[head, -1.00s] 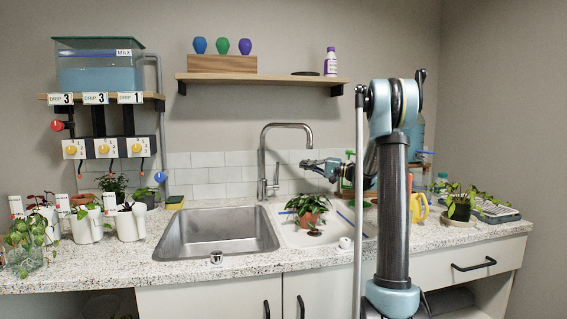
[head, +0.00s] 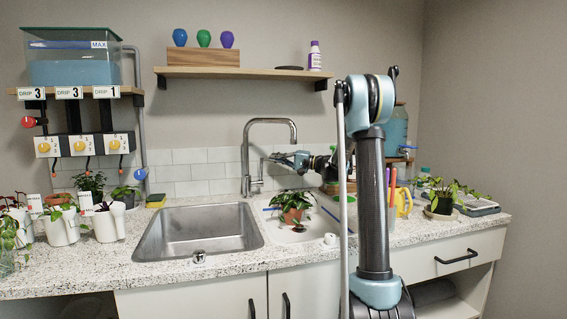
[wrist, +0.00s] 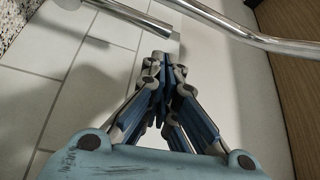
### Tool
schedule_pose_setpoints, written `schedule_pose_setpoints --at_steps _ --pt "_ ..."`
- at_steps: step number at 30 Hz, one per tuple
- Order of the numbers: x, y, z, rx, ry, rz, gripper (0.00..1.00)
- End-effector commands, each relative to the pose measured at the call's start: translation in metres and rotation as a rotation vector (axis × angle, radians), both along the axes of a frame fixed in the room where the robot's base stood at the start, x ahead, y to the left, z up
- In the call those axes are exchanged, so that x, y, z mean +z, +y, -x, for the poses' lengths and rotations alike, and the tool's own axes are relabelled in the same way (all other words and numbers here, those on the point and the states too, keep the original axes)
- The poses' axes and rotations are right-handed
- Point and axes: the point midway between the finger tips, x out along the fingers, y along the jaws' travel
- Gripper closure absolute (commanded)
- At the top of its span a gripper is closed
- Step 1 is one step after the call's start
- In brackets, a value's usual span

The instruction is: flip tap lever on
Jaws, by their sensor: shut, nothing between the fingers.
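The chrome tap (head: 246,158) stands behind the sink, its spout arched to the right. Its small lever (head: 257,184) is low on the right side of its body. My gripper (head: 272,157) is right of the tap body, under the spout and above the lever, pointing left. In the wrist view my gripper (wrist: 165,66) is shut and empty, its fingertips together. Chrome tap parts (wrist: 115,31) lie just beyond the fingertips, and a long curved chrome bar (wrist: 240,31) crosses the upper right. I cannot tell whether the fingertips touch any of them.
The steel sink (head: 200,232) is empty. A potted plant (head: 291,204) sits on the drainer right of it, below my gripper. The tiled wall (head: 190,172) is close behind the tap. White pots (head: 108,224) stand left, and a yellow sponge (head: 156,200) lies by the sink.

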Motion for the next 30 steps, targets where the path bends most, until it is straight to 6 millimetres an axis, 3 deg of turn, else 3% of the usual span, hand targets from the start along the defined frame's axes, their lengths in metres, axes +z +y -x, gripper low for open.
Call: schedule_pose_setpoints --at_steps 6,12,21,30 --pt "0.003 0.027 -0.007 0.001 0.000 0.000 1.00" --pt "0.003 0.036 -0.009 0.000 0.000 0.000 1.00" --pt "0.004 0.038 -0.010 -0.003 0.000 0.000 1.00" --pt "0.004 0.017 -0.011 -0.020 -0.027 -0.008 1.00"
